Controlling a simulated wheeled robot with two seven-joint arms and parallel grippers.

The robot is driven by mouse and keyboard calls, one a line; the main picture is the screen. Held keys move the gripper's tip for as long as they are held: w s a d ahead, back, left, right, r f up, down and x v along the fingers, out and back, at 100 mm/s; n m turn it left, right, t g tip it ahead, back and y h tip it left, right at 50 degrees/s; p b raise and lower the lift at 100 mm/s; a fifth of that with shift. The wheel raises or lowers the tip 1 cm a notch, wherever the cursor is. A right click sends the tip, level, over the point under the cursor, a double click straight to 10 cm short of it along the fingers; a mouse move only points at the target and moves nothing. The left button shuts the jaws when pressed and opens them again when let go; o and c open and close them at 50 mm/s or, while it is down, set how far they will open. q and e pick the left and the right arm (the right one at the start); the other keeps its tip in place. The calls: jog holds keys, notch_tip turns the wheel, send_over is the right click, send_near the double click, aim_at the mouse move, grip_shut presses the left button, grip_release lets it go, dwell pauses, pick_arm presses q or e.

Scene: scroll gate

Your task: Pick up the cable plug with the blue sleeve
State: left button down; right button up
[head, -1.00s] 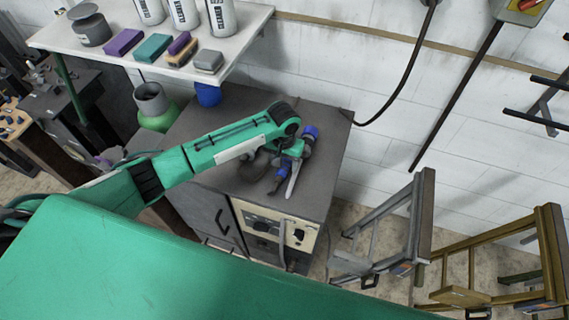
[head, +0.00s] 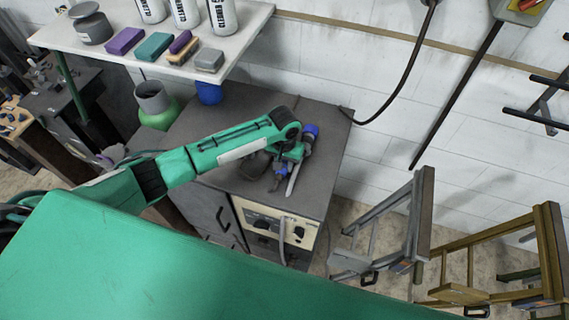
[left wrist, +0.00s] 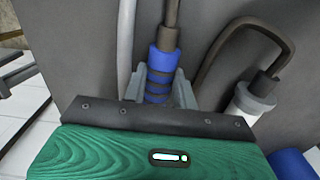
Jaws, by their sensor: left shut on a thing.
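The cable plug with the blue sleeve (left wrist: 159,75) is between the two grey fingers of my left gripper (left wrist: 158,88) in the left wrist view. The fingers are shut on the sleeve, and a dark cable end sticks out beyond it. In the head view my left gripper (head: 282,168) is low over the grey cabinet top, and a small bit of the blue sleeve (head: 281,167) shows at it. The arm hides part of the grasp. A second plug with a white and grey sleeve (left wrist: 252,103) on a dark cable is to the right, apart from the fingers. My right gripper is out of view.
The grey cabinet (head: 325,165) has a front panel with knobs, and a pale cable (head: 282,240) hangs over its front. A blue-capped fitting (head: 311,131) is close beside the gripper. A shelf (head: 240,65) with bottles and blocks is behind left. Stepladders (head: 405,230) stand right.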

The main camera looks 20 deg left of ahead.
aim_at(284, 164)
pick_arm(q)
jog(key=shift+r, duration=0.2)
notch_tip(284, 164, up, 20)
jog(key=b, duration=0.4)
jog(key=shift+f, duration=0.15)
